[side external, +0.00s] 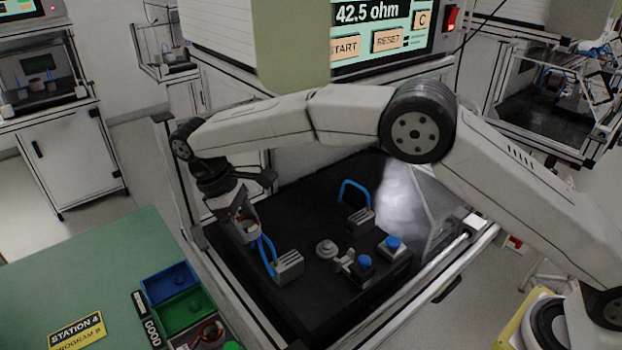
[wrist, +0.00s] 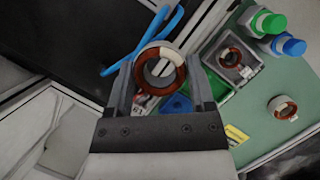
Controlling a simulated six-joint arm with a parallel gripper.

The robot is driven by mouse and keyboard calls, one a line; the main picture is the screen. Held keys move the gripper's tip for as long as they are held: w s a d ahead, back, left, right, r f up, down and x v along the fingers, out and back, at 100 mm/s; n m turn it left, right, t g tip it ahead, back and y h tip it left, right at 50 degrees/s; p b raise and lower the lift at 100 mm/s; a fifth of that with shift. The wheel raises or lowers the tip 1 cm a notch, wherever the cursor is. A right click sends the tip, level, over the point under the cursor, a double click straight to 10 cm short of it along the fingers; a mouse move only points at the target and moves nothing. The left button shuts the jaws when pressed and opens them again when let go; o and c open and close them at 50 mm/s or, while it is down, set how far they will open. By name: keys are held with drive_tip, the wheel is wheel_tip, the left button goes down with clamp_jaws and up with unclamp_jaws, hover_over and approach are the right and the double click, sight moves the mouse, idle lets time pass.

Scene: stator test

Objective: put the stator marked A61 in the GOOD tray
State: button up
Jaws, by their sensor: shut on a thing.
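My gripper (side external: 240,222) is shut on a stator (wrist: 160,68), a ring with copper-brown winding and a pale section. It is held above the left part of the black test bed (side external: 300,318). In the wrist view, my gripper (wrist: 160,85) has a finger on each side of the ring. A small marking shows near it, but I cannot read it fully. The green tray (side external: 184,309) lies beside the GOOD label (side external: 152,332) on the green table. It also shows in the wrist view (wrist: 222,93), partly hidden by a finger.
A blue tray (side external: 170,282) adjoins the green one. Another stator (wrist: 231,57) lies in a grey tray, and one more (wrist: 283,107) lies on the green table. Blue-cabled clamps (side external: 289,265) and blue buttons (side external: 393,243) stand on the test bed.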

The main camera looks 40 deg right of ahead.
drive_tip(key=w+a+f+n+t+h, duration=0.2)
drive_tip(key=a+f+n+t, duration=0.1)
drive_tip(key=a+n, duration=0.4)
drive_tip(key=n+t+y, duration=0.2)
drive_tip(key=n+t, duration=0.2)
drive_tip(key=n, duration=0.9)
hover_over(195, 302)
drive_tip(key=shift+s+a+f, duration=0.15)
drive_tip(key=shift+a+f, duration=0.05)
drive_tip(key=shift+f, duration=1.15)
drive_tip(key=shift+s+a+f, duration=0.15)
drive_tip(key=shift+f, duration=1.2)
drive_tip(key=shift+f, duration=0.25)
drive_tip(key=shift+f, duration=2.15)
drive_tip(key=shift+f, duration=1.45)
drive_tip(key=o, duration=1.3)
drive_tip(key=shift+o, duration=0.2)
drive_tip(key=shift+d, duration=0.1)
drive_tip(key=shift+f, duration=0.1)
